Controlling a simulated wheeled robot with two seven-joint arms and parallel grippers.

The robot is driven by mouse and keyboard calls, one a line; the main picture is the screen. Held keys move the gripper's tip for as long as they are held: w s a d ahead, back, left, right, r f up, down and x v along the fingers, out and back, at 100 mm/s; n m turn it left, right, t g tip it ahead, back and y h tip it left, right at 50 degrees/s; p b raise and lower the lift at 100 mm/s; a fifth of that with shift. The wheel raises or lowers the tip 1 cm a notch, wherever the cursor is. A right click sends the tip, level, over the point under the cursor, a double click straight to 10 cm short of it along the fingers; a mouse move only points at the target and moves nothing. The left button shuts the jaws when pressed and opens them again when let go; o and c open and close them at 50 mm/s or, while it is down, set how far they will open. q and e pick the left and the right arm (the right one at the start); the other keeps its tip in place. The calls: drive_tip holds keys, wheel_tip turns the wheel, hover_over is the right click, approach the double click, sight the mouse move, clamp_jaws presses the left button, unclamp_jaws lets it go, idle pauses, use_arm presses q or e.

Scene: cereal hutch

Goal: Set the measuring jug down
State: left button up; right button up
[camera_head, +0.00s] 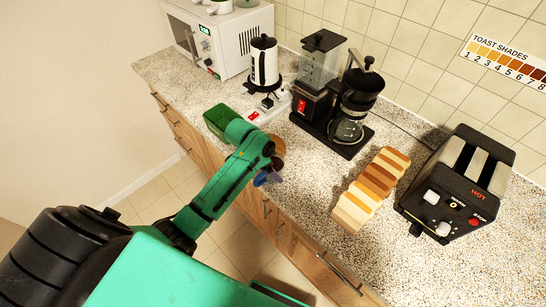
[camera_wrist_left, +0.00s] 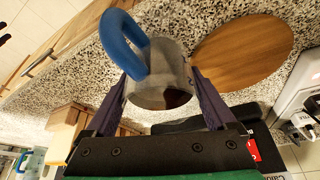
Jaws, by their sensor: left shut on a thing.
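The measuring jug is a grey, see-through cup (camera_wrist_left: 165,88) with a thick blue handle (camera_wrist_left: 122,42). In the left wrist view it sits between the two dark fingers of my left gripper (camera_wrist_left: 162,100), which is shut on it. In the head view my left gripper (camera_head: 270,172) is over the counter's front edge, and a bit of blue (camera_head: 262,180) shows by its fingers. My arm hides most of the jug there. I cannot tell whether its base touches anything. My right gripper is not in view.
A round wooden board (camera_wrist_left: 245,50) lies beside the jug on the speckled counter (camera_head: 300,190). A kettle (camera_head: 264,62), coffee grinder (camera_head: 318,65), coffee maker (camera_head: 355,105), bread slices (camera_head: 352,208) and toaster (camera_head: 462,180) stand around.

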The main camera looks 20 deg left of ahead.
use_arm(q)
drive_tip(key=shift+f, duration=0.15)
drive_tip(key=shift+f, duration=0.1)
drive_tip(key=o, duration=1.4)
